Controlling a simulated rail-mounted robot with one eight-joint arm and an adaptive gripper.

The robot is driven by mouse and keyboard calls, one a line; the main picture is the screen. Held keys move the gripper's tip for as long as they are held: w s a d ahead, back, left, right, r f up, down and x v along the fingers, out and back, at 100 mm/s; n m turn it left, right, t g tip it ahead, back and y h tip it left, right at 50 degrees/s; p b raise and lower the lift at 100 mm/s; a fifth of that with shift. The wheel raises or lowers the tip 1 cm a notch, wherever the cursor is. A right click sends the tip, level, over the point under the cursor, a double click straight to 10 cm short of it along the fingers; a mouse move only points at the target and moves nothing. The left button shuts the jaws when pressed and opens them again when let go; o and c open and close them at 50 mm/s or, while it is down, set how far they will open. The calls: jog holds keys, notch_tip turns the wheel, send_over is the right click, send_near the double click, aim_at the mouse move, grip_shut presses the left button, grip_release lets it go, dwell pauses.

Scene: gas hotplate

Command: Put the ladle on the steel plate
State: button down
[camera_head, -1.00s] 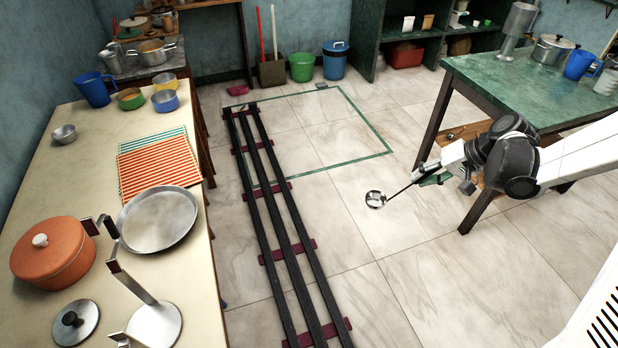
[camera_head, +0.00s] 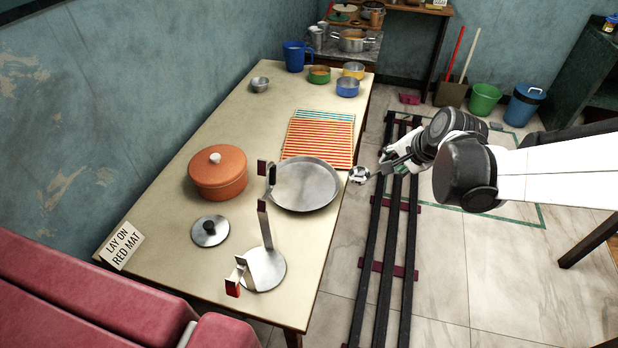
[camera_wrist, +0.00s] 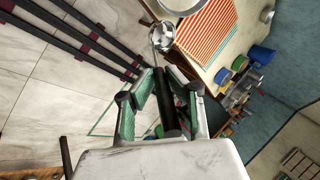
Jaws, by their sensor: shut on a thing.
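The steel plate (camera_head: 306,186) is a round, shallow grey dish lying on the cream table, near its right edge. My gripper (camera_head: 384,168) is shut on the black handle of the ladle (camera_head: 358,175). The ladle's shiny bowl points left and appears close to the table's right edge, just right of the plate. In the wrist view the dark handle runs between my green-edged fingers, and the ladle bowl (camera_wrist: 162,36) appears near the plate's rim (camera_wrist: 183,8). The ladle looks apart from the plate; its height above the table is hard to tell.
A metal stand (camera_head: 264,268) with upright hooks is in front of the plate. An orange pot (camera_head: 218,172), a lid (camera_head: 209,231) and a striped cloth (camera_head: 320,138) are also on the table. Black floor rails (camera_head: 381,255) run along its right side.

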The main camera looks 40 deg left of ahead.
jog(key=s+a+r, duration=0.4)
jog(key=s+a, duration=0.6)
jog(key=a, duration=0.3)
notch_tip(320, 180, down, 8)
jog(key=shift+a, duration=0.3)
jog(key=c, duration=1.7)
grip_release()
